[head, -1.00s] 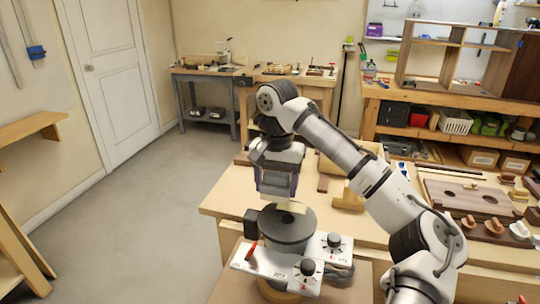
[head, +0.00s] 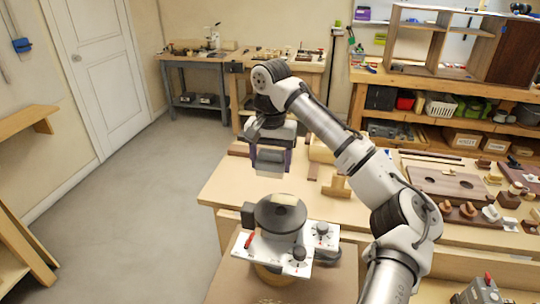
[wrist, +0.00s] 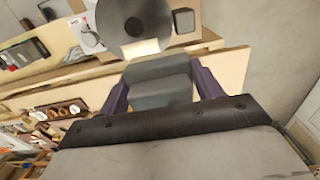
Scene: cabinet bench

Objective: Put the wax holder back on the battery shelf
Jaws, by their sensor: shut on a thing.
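My gripper (head: 271,166) hangs above the bench, just behind a round black disc. In the wrist view its purple fingers (wrist: 158,82) are shut on a grey block (wrist: 160,68), which I take to be the wax holder. The block also shows between the fingers in the head view (head: 269,156). It is held clear of the bench. The fingers hide its sides. I cannot tell which surface is the battery shelf; an open wooden shelf unit (head: 413,47) stands at the back right.
The black disc (head: 278,216), with a small cream piece (head: 285,199) at its back edge, sits on a white machine with knobs (head: 298,254). Wooden parts (head: 455,183) crowd the bench at right. A workbench with tools (head: 195,57) stands behind. Floor (head: 150,190) at left is clear.

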